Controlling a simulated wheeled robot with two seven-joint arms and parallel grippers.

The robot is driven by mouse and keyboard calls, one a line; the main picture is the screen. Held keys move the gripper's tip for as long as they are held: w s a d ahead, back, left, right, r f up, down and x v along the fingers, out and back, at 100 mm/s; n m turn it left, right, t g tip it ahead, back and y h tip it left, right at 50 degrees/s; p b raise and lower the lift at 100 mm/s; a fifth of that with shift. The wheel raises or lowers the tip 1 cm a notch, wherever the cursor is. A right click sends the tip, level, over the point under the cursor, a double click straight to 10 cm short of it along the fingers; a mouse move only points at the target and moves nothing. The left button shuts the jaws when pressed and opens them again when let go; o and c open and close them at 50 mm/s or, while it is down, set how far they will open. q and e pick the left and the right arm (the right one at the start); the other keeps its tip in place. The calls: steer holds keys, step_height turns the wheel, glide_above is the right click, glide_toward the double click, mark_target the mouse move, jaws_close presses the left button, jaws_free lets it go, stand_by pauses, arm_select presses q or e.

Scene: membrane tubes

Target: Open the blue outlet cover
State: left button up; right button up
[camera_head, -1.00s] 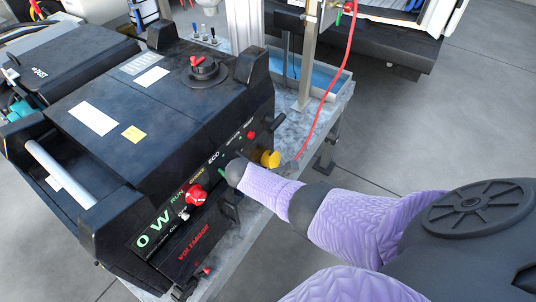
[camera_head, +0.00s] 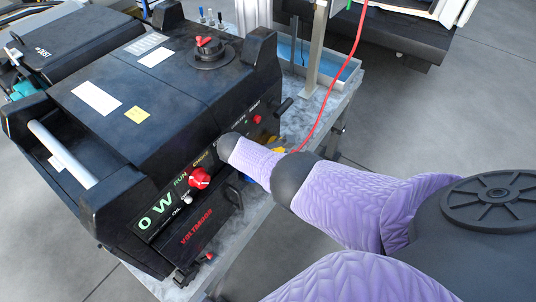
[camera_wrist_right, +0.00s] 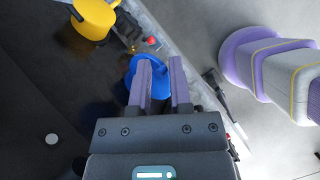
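The blue outlet cover (camera_wrist_right: 149,74) shows in the right wrist view, low on the side of the black machine (camera_head: 165,85). My right gripper (camera_wrist_right: 161,62) is open, with its two purple fingers apart. The left finger in that view overlaps the blue cover and hides part of it; I cannot tell whether they touch. My left gripper is in neither current view.
A yellow cover (camera_wrist_right: 92,18) sits beside the blue one; my arm partly hides it in the head view. The machine's front has a red knob (camera_head: 199,178). A red hose (camera_head: 338,93) hangs to the right. Grey floor (camera_head: 455,110) is open at right.

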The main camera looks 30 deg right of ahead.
steer(key=shift+o, duration=1.3)
steer(key=shift+w, duration=0.1)
step_height(320, 180, up, 10)
steer(key=p, duration=0.7)
steer(key=shift+p, duration=0.4)
